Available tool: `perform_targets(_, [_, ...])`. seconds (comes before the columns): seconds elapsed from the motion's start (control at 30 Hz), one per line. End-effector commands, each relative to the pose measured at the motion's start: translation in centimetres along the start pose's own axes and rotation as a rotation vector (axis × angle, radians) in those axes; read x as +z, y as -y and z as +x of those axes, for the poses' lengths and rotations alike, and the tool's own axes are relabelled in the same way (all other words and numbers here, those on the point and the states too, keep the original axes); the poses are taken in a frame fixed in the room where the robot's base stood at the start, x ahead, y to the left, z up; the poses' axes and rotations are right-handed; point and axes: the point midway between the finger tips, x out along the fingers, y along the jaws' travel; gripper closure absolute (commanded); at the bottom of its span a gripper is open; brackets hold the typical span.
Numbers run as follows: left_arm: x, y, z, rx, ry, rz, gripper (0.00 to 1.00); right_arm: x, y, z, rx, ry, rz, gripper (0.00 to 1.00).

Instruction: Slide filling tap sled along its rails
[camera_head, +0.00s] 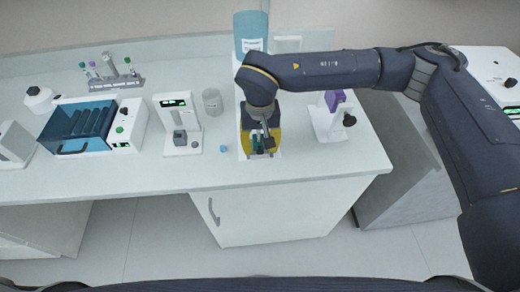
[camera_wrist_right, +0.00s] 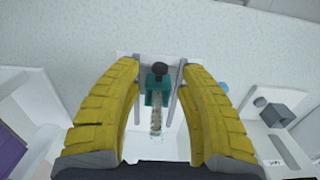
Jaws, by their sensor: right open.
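The teal tap sled (camera_wrist_right: 157,90) with a black knob (camera_wrist_right: 160,69) sits between two grey rails (camera_wrist_right: 175,95) in the right wrist view. A clear tube (camera_wrist_right: 156,121) shows just below it in that picture. My right gripper (camera_wrist_right: 160,75) is open, its yellow fingers on either side of the sled and rails, with gaps visible. In the head view my right gripper (camera_head: 260,143) is over the filling station (camera_head: 250,32), a tall stand with a teal tank; the arm hides much of it. My left gripper is not in view.
A white device with a purple block (camera_head: 334,100) stands right of the station. A small blue cap (camera_head: 223,149), a grey cup (camera_head: 212,101) and a white device (camera_head: 181,128) stand left. A blue tube rack machine (camera_head: 80,128) is farther left. The counter front is clear.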

Motion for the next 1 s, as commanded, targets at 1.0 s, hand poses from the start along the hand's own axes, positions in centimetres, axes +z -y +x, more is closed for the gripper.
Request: perform_targets(1.0, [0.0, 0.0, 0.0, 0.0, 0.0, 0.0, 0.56, 0.0, 0.0, 2.9, 0.0, 0.0, 0.0, 0.91])
